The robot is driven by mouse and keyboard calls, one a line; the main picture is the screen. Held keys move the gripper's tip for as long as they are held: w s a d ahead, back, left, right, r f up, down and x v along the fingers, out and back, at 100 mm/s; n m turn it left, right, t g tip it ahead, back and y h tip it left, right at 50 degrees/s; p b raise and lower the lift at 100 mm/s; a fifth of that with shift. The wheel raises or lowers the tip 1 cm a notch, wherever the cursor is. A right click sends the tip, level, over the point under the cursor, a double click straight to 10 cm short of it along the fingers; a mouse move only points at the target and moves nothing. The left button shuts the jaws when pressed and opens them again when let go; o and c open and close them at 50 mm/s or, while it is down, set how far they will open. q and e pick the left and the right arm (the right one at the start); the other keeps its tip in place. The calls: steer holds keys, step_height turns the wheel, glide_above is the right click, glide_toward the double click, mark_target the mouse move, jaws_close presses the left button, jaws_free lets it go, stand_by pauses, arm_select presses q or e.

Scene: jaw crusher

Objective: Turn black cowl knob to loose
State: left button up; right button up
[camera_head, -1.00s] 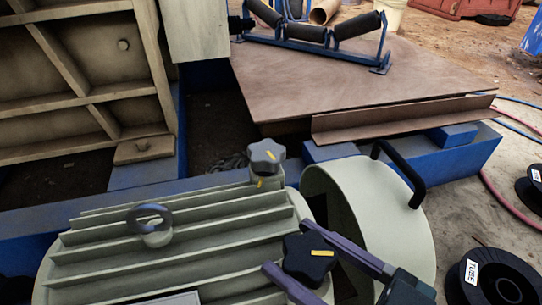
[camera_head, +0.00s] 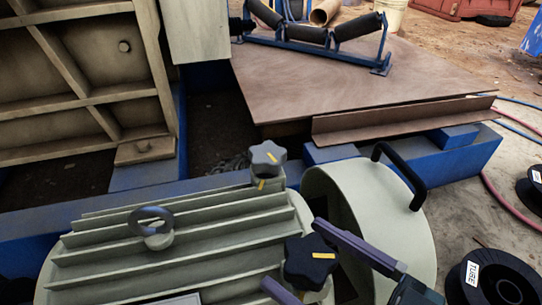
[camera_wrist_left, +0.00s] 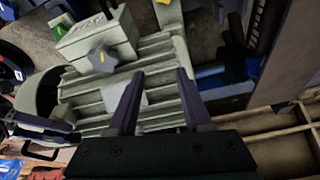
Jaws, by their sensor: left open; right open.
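The black knob (camera_head: 310,259) is star-shaped with a yellow mark on top. It sits on a pale stem between the ribbed grey-green motor housing and the round pale cowl (camera_head: 390,236). My right gripper (camera_head: 292,254) is open, with one purple finger behind the knob and one in front of it. I cannot tell whether either finger touches it. A grey knob (camera_head: 267,159), also with a yellow mark, stands farther back. My left gripper (camera_wrist_left: 157,88) is open and empty above the ribbed housing in the left wrist view. My left gripper is outside the head view.
A metal lifting ring (camera_head: 151,222) stands up from the ribbed housing (camera_head: 185,262). A black handle (camera_head: 402,173) arches over the cowl. Black spools (camera_head: 497,285) lie on the ground at right. A brown plate (camera_head: 330,85) carries a roller frame behind.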

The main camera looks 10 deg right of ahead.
steer(key=p+v, duration=0.1)
steer(key=v, duration=0.8)
steer(key=shift+p, duration=0.3)
steer(key=shift+r, duration=0.1)
